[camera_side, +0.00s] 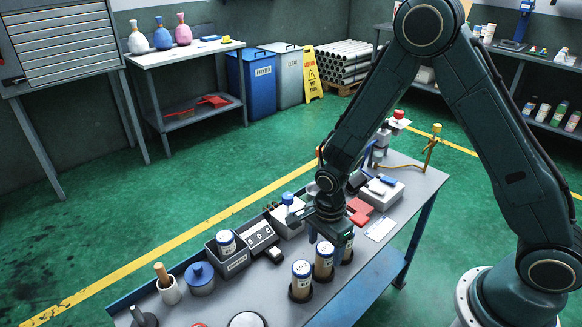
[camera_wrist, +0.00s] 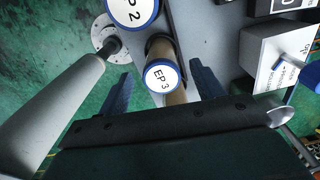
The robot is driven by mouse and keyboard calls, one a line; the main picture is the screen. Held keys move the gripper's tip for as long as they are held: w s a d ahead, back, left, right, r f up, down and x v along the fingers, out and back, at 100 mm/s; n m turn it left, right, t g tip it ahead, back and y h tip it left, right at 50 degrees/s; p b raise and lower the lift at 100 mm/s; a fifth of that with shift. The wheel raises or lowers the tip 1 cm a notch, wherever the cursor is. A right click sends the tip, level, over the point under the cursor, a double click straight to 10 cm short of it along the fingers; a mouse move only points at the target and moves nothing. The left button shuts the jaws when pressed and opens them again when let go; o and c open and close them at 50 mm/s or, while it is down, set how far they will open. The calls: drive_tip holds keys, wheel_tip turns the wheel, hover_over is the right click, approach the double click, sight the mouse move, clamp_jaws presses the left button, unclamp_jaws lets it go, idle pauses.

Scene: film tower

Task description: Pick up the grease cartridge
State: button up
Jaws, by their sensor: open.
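Several tan cartridges with blue-rimmed white caps stand on the bench. In the wrist view, one marked "EP 3" (camera_wrist: 160,77) lies between the spread fingers of my gripper (camera_wrist: 160,68), with a gap on both sides. Another marked with a "2" (camera_wrist: 133,10) is cut off at the top edge. In the side view, my gripper (camera_side: 326,241) points down over the end of the cartridge row. The near cartridge (camera_side: 301,282) and middle one (camera_side: 324,262) show clearly; the far one (camera_side: 347,248) is partly hidden by my gripper. My gripper is open and empty.
A pale box (camera_wrist: 275,55) is right of my gripper.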

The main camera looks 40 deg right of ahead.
drive_tip(key=shift+d+f, duration=0.1)
drive_tip(key=shift+f, duration=2.5)
drive_tip(key=c, duration=1.2)
drive_tip(key=shift+o, duration=0.4)
drive_tip(key=shift+w+r, duration=0.1)
wheel_tip(320, 180, up, 20)
